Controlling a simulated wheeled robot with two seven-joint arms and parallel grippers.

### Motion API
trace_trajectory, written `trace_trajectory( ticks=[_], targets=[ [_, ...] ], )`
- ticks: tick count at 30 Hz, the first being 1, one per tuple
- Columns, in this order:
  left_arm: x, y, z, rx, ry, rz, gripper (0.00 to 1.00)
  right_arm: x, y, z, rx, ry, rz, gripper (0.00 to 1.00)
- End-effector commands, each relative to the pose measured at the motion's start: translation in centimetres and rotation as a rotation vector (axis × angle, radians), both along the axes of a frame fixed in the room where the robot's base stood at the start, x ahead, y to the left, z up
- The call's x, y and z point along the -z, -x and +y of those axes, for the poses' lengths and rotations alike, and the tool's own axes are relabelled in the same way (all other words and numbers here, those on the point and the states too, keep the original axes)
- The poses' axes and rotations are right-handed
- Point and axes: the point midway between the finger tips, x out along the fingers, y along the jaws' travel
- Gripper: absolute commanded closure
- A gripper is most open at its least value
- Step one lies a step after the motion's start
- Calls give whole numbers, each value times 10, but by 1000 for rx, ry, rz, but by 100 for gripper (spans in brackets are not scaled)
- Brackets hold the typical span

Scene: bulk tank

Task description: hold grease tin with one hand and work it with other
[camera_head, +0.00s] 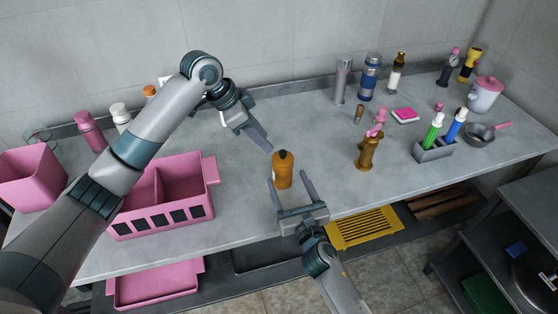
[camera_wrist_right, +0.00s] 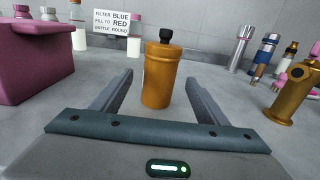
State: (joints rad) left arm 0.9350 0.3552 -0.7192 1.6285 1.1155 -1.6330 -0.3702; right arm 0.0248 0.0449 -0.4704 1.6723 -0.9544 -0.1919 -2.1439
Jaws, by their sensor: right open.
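An orange-brown cylindrical tin with a black cap (camera_head: 282,170), which looks like the grease tin, stands upright near the table's front middle. It also shows in the right wrist view (camera_wrist_right: 159,78), just ahead of and between my right fingers. My right gripper (camera_head: 288,178) is open, low over the table edge, with one finger toward each side of the tin. Contact is not visible. My left gripper (camera_head: 264,143) hangs above and behind the tin, apart from it. Its finger gap is seen edge-on, so its opening is unclear.
A pink divided crate (camera_head: 190,212) stands left of the tin. A brass fitting (camera_head: 368,152) and a grey holder with green and blue bottles (camera_head: 434,154) stand to the right. Bottles and flasks line the back. A sign (camera_wrist_right: 111,22) stands behind. The table around the tin is clear.

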Motion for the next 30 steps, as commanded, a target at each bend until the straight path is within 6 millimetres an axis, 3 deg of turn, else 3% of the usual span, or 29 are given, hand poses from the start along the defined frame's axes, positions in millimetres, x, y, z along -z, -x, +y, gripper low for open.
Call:
trace_trajectory(
  ticks=[15,21,30],
  targets=[
    [0,0,0,0,0,0,69,0,-76,25,0,-1,0,32],
    [0,0,0,0,0,0,69,0,-89,29,-1,0,-1,32],
    [0,0,0,0,0,0,69,0,-91,30,-1,0,0,32]
  ],
)
